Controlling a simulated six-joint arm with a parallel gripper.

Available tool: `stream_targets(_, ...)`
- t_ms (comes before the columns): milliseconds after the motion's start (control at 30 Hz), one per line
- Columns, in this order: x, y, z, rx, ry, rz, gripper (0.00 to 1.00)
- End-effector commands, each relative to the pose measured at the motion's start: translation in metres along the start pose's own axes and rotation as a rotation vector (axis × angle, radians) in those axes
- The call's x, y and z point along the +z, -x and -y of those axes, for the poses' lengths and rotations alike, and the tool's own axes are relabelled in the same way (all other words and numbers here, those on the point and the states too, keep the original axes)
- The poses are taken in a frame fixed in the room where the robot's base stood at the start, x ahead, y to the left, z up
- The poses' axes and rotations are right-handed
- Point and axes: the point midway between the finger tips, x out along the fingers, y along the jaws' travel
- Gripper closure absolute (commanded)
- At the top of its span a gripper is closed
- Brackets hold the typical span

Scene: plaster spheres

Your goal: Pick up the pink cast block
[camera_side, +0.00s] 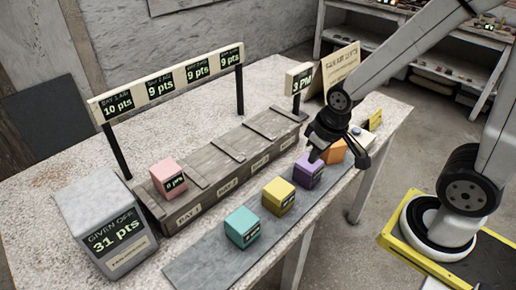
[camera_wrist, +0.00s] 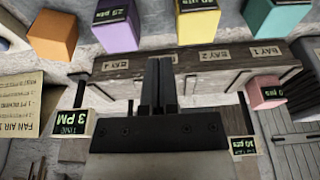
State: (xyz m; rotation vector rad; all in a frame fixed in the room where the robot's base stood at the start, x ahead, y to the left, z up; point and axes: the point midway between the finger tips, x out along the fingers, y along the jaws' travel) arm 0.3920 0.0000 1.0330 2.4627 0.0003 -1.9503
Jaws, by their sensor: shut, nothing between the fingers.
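My gripper (camera_side: 315,157) is shut and empty. It hangs near the purple block at the right part of the table, well to the right of the pink block. In the wrist view its two fingers (camera_wrist: 160,64) are together, in front of the wooden box.
Teal (camera_side: 242,228), yellow (camera_side: 277,197), purple (camera_side: 307,172) and orange (camera_side: 335,153) blocks stand along a grey strip in front of the box. A signboard (camera_side: 172,82) on two posts stands behind the box. A grey GIVEN OFF block (camera_side: 105,230) stands at the left.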

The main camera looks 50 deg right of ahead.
Motion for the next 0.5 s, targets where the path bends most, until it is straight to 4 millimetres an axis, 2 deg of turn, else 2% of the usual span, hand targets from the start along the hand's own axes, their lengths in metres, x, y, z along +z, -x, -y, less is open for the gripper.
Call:
stream_targets(300, -0.0001, -0.0001, -0.0001, 0.000, 0.000, 0.000, 1.00)
stream_targets(367, -0.0001, -0.0001, -0.0001, 0.000, 0.000, 0.000, 0.84)
stream_targets(500, -0.0001, 0.0000, -0.0001, 0.000, 0.000, 0.000, 0.40)
